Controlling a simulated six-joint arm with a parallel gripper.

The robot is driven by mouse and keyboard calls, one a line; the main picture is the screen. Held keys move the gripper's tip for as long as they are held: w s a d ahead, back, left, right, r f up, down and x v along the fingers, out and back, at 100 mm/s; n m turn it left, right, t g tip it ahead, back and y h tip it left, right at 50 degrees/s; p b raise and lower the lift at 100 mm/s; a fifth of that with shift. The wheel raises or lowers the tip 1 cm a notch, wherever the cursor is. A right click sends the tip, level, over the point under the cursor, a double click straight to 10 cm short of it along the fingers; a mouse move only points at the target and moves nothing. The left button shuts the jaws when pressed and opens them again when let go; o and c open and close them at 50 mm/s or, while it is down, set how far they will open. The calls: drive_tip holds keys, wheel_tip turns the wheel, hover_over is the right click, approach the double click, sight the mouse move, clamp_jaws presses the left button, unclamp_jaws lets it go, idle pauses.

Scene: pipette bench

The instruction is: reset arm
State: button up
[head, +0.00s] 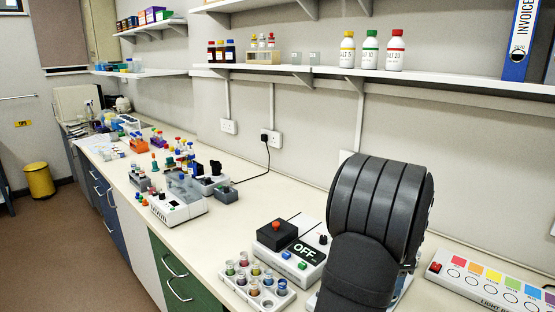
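My arm's thick dark grey links stand at the right of the head view, rising from the bench and bending over at the top. My gripper does not show; it is out of frame or hidden behind the links. The bench top (237,205) runs from the lower right to the far left. My arm covers part of the bench and whatever lies directly behind it.
Left of my arm are a control box reading OFF (305,252) and a white vial rack (270,296). A panel with coloured squares (490,285) lies to its right. A white instrument (178,205) stands farther left. A shelf (400,80) with bottles hangs above.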

wheel_tip(320, 180, down, 3)
drive_tip(key=shift+f, duration=0.2)
drive_tip(key=shift+r, duration=2.05)
drive_tip(key=shift+f, duration=0.1)
